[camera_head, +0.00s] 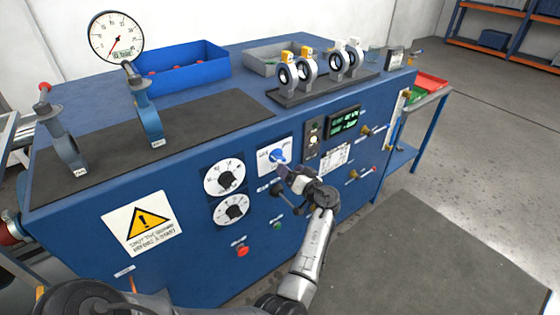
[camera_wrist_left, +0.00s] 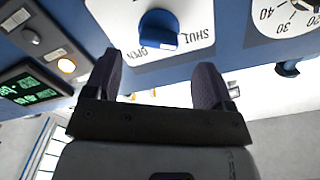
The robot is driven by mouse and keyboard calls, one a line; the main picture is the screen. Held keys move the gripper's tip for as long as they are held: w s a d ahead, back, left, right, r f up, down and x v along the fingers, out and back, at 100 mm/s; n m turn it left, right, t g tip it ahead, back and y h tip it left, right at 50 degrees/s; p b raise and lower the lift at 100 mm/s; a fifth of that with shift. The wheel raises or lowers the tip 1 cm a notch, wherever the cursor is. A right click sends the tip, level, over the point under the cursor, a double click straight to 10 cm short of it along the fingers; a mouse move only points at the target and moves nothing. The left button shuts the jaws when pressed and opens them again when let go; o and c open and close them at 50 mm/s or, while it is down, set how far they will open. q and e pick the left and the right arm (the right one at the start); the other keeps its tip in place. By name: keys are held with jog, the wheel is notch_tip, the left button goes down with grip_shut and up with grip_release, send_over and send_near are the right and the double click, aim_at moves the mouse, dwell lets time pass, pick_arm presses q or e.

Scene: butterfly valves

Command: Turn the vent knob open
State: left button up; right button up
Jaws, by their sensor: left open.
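The blue knob (camera_head: 277,156) sits on a white plate (camera_head: 265,161) on the front panel of the blue bench. The left wrist view shows the knob (camera_wrist_left: 158,28) close up, with the words OPEN and SHUT on its plate (camera_wrist_left: 203,38). I cannot tell for sure which word the knob points to. My left gripper (camera_head: 288,173) is just in front of and below the knob in the head view. In the left wrist view its two dark fingers (camera_wrist_left: 160,78) are spread apart and empty, with the knob beyond them and apart from them. My right gripper is not in view.
Two round dials (camera_head: 224,177) are left of the knob. A switch panel (camera_head: 314,137) and green display (camera_head: 343,122) are right of it. A red button (camera_head: 243,250) is low on the panel. Butterfly valves stand on top. The floor at right is clear.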

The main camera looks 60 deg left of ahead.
aim_at(280, 160)
pick_arm(q)
jog(key=a, duration=0.6)
jog(key=shift+s+a, duration=0.2)
jog(key=shift+s, duration=0.05)
jog(key=c, duration=0.8)
